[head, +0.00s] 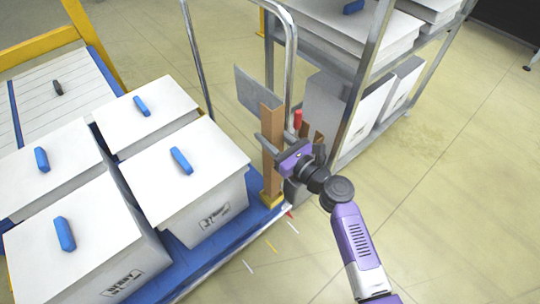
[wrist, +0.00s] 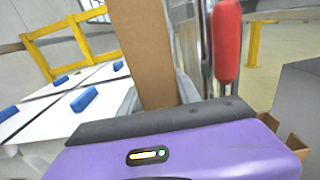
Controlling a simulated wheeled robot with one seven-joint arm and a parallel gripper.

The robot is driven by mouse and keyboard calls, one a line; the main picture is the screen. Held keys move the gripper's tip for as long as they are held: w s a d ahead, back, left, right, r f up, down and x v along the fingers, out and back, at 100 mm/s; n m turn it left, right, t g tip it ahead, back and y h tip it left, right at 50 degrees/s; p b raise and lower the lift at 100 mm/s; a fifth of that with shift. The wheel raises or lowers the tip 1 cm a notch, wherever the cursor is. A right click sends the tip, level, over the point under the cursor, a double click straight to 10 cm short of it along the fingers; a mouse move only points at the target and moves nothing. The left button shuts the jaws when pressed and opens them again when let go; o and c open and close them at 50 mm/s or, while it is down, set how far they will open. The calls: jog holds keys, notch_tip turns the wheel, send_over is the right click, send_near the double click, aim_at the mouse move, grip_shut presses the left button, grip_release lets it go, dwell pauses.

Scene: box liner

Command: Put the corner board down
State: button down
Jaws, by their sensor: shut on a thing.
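The corner board (head: 271,165) is a tall brown cardboard strip, standing roughly upright in the head view at the near right corner of the blue cart (head: 215,252). Its lower end is close to a yellow corner piece (head: 272,201); I cannot tell whether it rests there. My gripper (head: 265,142) is shut on the board at about mid-height, coming from the right.
White boxes with blue handles (head: 185,175) fill the cart left of the board. A metal rail (head: 290,60) and a red grip (head: 297,119) are close behind my gripper. A grey shelf rack (head: 365,90) stands at the back right. The floor at right is clear.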

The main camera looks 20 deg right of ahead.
notch_tip(320, 180, down, 6)
jog(key=b, duration=0.3)
jog(key=shift+f, duration=0.25)
jog(key=c, duration=0.9)
grip_release()
jog(key=shift+o, duration=0.2)
jog(key=p+v, duration=0.2)
jog(key=v, duration=1)
jog(key=shift+r, duration=0.2)
